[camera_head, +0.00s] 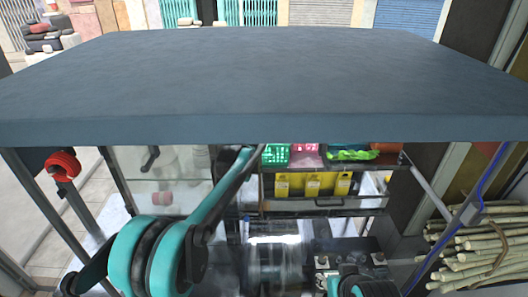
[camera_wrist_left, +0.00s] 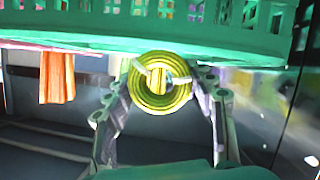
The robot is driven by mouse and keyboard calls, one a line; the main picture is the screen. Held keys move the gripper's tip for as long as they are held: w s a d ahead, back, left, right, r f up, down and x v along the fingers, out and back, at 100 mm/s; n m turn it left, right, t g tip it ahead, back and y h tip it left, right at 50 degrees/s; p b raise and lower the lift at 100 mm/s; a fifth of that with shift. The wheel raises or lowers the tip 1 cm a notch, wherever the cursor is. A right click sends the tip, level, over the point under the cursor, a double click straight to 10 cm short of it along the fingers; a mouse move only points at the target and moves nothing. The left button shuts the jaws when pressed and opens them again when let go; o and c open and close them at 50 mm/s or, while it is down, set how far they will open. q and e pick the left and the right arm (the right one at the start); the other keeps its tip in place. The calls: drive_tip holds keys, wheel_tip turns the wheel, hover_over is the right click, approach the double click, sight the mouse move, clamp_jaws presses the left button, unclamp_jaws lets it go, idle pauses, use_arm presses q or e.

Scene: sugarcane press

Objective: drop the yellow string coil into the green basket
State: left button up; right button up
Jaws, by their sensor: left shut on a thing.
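The yellow string coil (camera_wrist_left: 160,84) is round and shows face-on in the left wrist view, between the fingers of my left gripper (camera_wrist_left: 163,78), which is shut on it. The green basket (camera_wrist_left: 205,38) fills the top of that view, its wall and rim just beyond the coil. In the head view the green basket (camera_head: 275,154) sits on the upper shelf under the canopy edge. My left arm reaches up to beside it; the gripper and coil are hidden there by the canopy. My right gripper is not in view.
A grey canopy (camera_head: 260,85) covers much of the head view. The shelf also holds a pink basket (camera_head: 306,156) and a tray with green items (camera_head: 350,154). Yellow packets (camera_head: 312,184) stand below. Cane stalks (camera_head: 475,250) lie at right. A red coil (camera_head: 62,166) hangs at left.

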use_arm(q)
drive_tip(key=shift+f, duration=0.75)
drive_tip(key=shift+s+d+f+b, duration=0.1)
drive_tip(key=shift+s+f+b, duration=0.1)
drive_tip(key=shift+b, duration=0.1)
drive_tip(key=shift+s+d+r, duration=0.15)
drive_tip(key=shift+s, duration=0.2)
drive_tip(key=o, duration=1.2)
drive_tip(key=shift+w, duration=0.25)
drive_tip(key=shift+o, duration=0.2)
drive_tip(key=shift+s, duration=0.1)
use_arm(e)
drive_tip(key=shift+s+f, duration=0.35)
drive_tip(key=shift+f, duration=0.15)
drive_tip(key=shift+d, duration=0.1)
use_arm(q)
drive_tip(key=shift+s, duration=0.2)
drive_tip(key=v, duration=1.1)
drive_tip(key=shift+s, duration=0.3)
